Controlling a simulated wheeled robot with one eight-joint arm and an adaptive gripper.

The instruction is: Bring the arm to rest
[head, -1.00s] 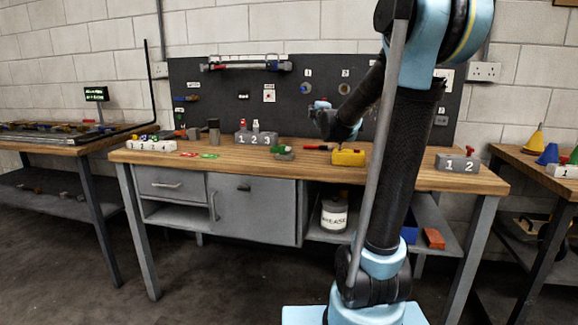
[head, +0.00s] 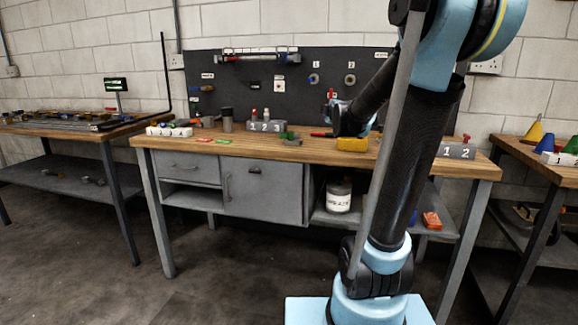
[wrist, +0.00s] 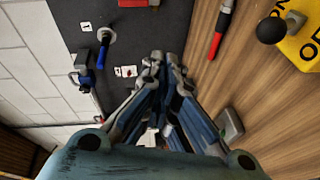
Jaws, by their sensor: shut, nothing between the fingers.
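My arm rises from my base at the right of the head view and bends over toward the workbench (head: 330,148). My gripper (head: 342,112) is in front of the dark tool board (head: 225,80), above the bench top, and is partly hidden by my own arm. In the wrist view, my gripper (wrist: 168,62) has its fingers together, with nothing between them. The tool board and the wooden bench top both show beyond the fingers there.
A yellow box (head: 352,145) stands on the bench near my gripper; its black knob shows in the wrist view. A red and black marker-like tool (wrist: 218,35) lies beside it. Numbered grey blocks (head: 265,126) stand further left. A second table (head: 90,128) stands left.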

